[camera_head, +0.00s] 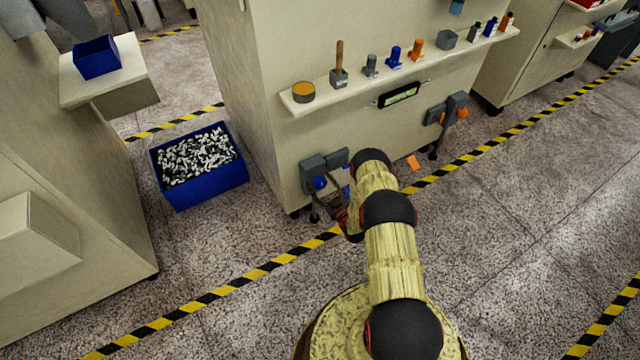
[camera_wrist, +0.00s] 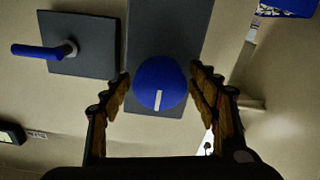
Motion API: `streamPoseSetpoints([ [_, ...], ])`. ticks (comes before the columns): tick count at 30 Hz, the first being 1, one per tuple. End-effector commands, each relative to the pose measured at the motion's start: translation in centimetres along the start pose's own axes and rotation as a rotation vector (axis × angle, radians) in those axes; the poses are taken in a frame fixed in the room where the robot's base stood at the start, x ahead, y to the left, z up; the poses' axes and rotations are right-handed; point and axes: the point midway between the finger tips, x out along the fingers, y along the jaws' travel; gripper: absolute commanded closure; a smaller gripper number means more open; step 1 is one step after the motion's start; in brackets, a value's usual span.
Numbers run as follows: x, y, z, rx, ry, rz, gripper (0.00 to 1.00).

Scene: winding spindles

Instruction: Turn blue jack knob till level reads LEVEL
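The blue jack knob (camera_head: 320,183) sits low on the left part of the beige machine front, on a dark grey block. In the wrist view the round blue knob (camera_wrist: 160,84) with a white mark lies between the fingers of my gripper (camera_wrist: 160,95). The fingers are open, with a gap on both sides of the knob. The level (camera_head: 399,95) is a dark-framed greenish display under the shelf; its text is too small to read. Its edge shows in the wrist view (camera_wrist: 10,132). My arm partly hides the area right of the knob.
A blue lever on a grey plate (camera_wrist: 82,45) is beside the knob. An orange-handled jack (camera_head: 448,115) is farther right. A shelf (camera_head: 345,92) with small items juts out above. A blue bin (camera_head: 212,187) of small parts stands on the floor at left.

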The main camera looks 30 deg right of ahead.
Motion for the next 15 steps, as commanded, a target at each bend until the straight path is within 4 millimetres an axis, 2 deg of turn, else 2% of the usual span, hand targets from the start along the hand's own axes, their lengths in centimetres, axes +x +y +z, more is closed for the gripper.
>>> streamPoseSetpoints([
  [15,-0.02,-0.01,0.02,0.0,0.0,0.0,0.71],
])
